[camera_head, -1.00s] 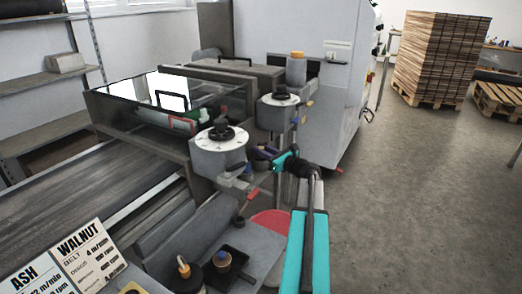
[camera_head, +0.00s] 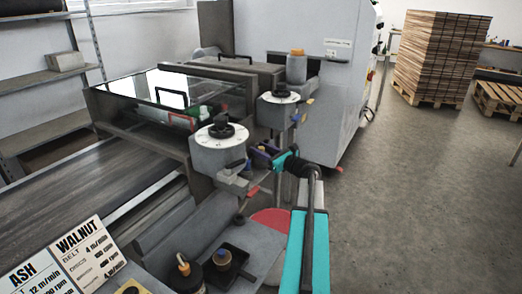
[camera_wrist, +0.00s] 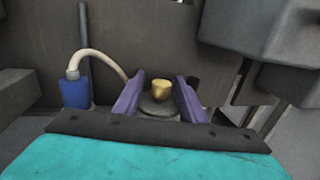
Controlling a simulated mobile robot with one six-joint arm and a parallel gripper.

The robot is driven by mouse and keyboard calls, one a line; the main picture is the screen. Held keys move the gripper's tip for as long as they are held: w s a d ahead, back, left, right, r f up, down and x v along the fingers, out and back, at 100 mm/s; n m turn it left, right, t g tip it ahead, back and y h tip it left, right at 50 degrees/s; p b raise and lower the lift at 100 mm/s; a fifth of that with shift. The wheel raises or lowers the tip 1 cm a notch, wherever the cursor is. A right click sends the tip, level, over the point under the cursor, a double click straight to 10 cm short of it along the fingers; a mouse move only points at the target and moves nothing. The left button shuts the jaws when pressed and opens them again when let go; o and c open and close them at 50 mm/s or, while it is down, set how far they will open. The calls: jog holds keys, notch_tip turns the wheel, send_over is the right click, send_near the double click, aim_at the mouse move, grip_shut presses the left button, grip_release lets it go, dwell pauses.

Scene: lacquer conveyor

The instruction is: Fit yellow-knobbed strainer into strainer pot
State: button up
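A yellow knob (camera_wrist: 160,85) on a grey round body (camera_wrist: 158,107) shows between my gripper's fingers in the wrist view; it looks like the yellow-knobbed strainer. My gripper (camera_wrist: 160,78) has two purple fingers, apart, with a visible gap on each side of the knob. Whether the fingers touch the grey body below cannot be told. In the head view my gripper (camera_head: 262,154) is beside the nearer grey dial unit, and the knob is hidden. I cannot clearly identify the strainer pot in either view.
The grey dial unit (camera_head: 219,150) stands close left of the gripper. A blue fitting with a pale hose (camera_wrist: 75,92) is left of the fingers. A grey block (camera_wrist: 262,40) hangs upper right. A black tray (camera_head: 230,268) and dark bottle (camera_head: 187,274) are in front.

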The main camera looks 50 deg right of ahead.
jog(key=shift+d, duration=0.2)
jog(key=s+b, duration=0.1)
jog(key=s, duration=1.2)
jog(key=shift+s, duration=0.4)
jog(key=shift+s+a, duration=0.1)
dwell(0.4)
